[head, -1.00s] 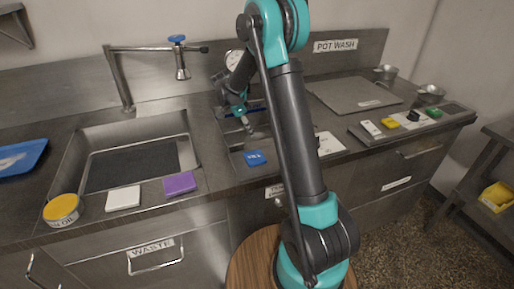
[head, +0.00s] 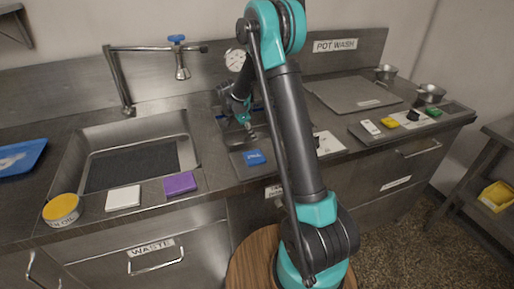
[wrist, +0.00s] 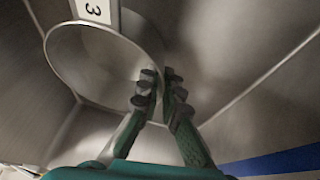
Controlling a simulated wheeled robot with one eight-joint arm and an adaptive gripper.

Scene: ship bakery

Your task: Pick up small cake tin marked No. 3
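The small cake tin (wrist: 95,65) is a round grey metal tin, at the upper left of the wrist view. A white label (wrist: 93,11) with a dark 3 shows at the top of that view, by the tin's rim. My gripper (wrist: 160,82) is at the tin's right-hand wall, one finger inside and the other outside. The fingers are drawn close together, with the wall between them. In the head view my gripper (head: 247,126) is low over the middle of the counter, and my arm hides part of that spot.
A blue block (head: 255,157) lies on the counter just in front of my gripper. A purple sponge (head: 180,183), a white block (head: 123,198) and a yellow-lidded tub (head: 62,209) line the front edge. The sink (head: 135,128) is left. Two metal bowls stand far right.

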